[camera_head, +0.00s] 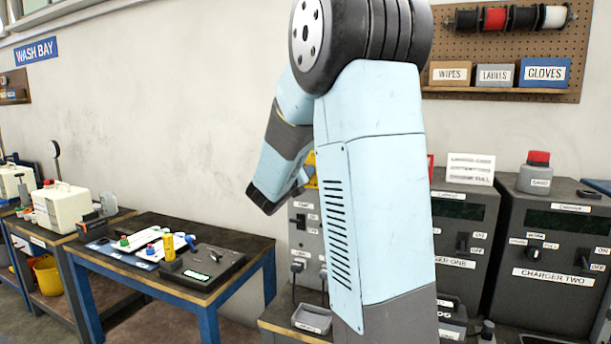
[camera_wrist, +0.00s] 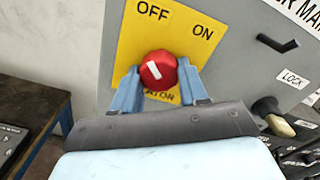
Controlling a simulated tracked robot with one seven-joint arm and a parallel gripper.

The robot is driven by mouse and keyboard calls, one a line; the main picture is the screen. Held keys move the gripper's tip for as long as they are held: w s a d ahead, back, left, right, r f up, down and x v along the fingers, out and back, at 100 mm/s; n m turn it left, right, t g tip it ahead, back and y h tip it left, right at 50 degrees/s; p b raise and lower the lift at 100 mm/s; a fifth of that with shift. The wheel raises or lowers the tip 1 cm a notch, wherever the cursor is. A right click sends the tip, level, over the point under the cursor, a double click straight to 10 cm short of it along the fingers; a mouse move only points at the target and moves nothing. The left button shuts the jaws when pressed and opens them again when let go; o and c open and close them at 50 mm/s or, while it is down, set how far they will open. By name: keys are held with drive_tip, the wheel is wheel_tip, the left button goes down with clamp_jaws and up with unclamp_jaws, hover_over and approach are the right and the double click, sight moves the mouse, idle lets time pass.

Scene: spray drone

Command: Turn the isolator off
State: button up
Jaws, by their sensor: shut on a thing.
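The isolator is a red round knob (camera_wrist: 158,70) with a white pointer mark, on a yellow plate (camera_wrist: 130,45) lettered OFF at the upper left and ON at the upper right. The white mark slants up and left, towards OFF rather than ON. My gripper (camera_wrist: 159,72) is shut on the knob, one light-blue finger on each side. My wrist hides the lower part of the plate's lettering. In the head view a sliver of the yellow plate (camera_head: 311,168) shows beside my gripper (camera_head: 300,184); my arm covers the knob there.
A cream-tipped handle (camera_wrist: 277,125) sticks out below. The charger two cabinet (camera_head: 553,255) stands right. A workbench (camera_head: 140,285) stands left.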

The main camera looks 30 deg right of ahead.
drive_tip(key=shift+w+a, duration=0.15)
drive_tip(key=shift+a, duration=0.05)
drive_tip(key=o, duration=0.8)
drive_tip(key=shift+o, duration=1.3)
drive_tip(key=shift+d, duration=0.1)
drive_tip(key=v, duration=1.4)
drive_tip(key=shift+d, duration=0.1)
